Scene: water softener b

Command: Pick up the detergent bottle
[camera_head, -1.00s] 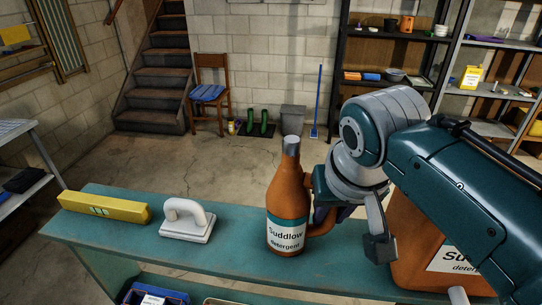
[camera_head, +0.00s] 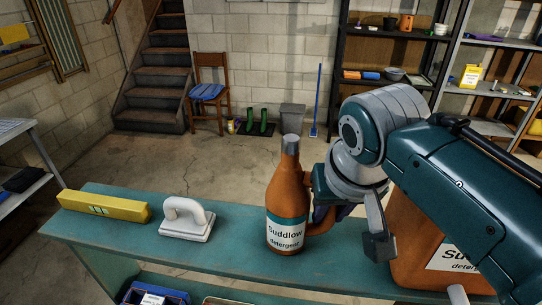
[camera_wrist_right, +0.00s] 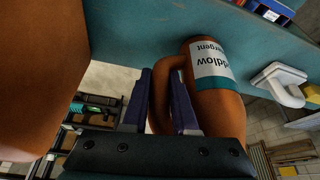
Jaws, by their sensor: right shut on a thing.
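The orange-brown detergent bottle (camera_head: 287,205), with a grey cap and a white and teal "Suddlow detergent" label, stands upright on the teal bench (camera_head: 225,255). Its base appears to touch the bench. My right gripper (camera_head: 321,213) is at the bottle's right side, on its handle. In the right wrist view, the fingers of the right gripper (camera_wrist_right: 162,90) lie on both sides of the handle of the bottle (camera_wrist_right: 215,75), shut on it. The arm hides part of the gripper in the head view. My left gripper is not in view.
A large brown detergent container (camera_head: 408,245) stands right of the bottle, partly behind my arm. A blue bin (camera_head: 155,295) shows below the bench. Bare bench lies in front of the bottle.

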